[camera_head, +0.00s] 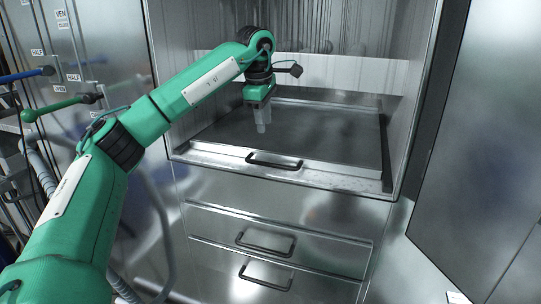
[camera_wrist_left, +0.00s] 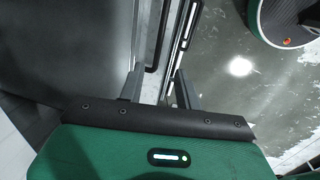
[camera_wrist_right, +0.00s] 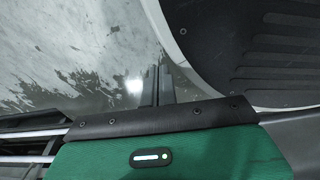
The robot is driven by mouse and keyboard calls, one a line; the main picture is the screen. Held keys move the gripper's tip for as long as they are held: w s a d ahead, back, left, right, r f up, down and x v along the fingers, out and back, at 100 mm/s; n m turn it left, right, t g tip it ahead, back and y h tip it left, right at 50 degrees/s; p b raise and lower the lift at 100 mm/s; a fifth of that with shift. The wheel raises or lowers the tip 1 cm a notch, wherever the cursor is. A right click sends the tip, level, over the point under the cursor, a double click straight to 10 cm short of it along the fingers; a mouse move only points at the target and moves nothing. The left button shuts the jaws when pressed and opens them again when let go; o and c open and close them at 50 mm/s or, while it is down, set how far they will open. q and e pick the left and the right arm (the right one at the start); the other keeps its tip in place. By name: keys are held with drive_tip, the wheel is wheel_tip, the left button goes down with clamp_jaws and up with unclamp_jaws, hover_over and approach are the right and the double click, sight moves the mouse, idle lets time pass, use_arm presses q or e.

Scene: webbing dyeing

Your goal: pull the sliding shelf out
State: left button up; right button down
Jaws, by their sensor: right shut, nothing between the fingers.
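The sliding shelf (camera_head: 290,128) is a wide, shallow metal tray inside the open steel cabinet, with a dark handle (camera_head: 274,161) on its front edge. My left gripper (camera_head: 263,129) points down over the shelf, just behind the handle in the head view. In the left wrist view its fingers (camera_wrist_left: 158,88) are apart, and a dark handle bar (camera_wrist_left: 157,45) lies ahead of the gap between them. I cannot tell whether they touch it. My right gripper (camera_wrist_right: 155,78) shows only in its wrist view, shut and empty above the floor.
Two drawers with dark handles (camera_head: 265,242) sit below the shelf. An open cabinet door (camera_head: 475,150) stands at the right. Blue (camera_head: 27,75) and green (camera_head: 60,106) levers and a hose are at the left. Worn grey floor (camera_wrist_right: 75,55) lies under my right gripper.

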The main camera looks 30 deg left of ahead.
use_arm(q)
drive_tip(key=p, duration=0.1)
approach(264, 164)
drive_tip(key=f, duration=0.2)
drive_tip(key=w+f, duration=0.1)
drive_tip(key=f, duration=0.3)
drive_tip(key=shift+w+f, duration=0.2)
drive_tip(key=shift+w, duration=0.2)
drive_tip(key=shift+w+a+f, duration=0.1)
drive_tip(key=shift+f, duration=0.4)
clamp_jaws()
use_arm(e)
drive_tip(key=shift+s, duration=0.9)
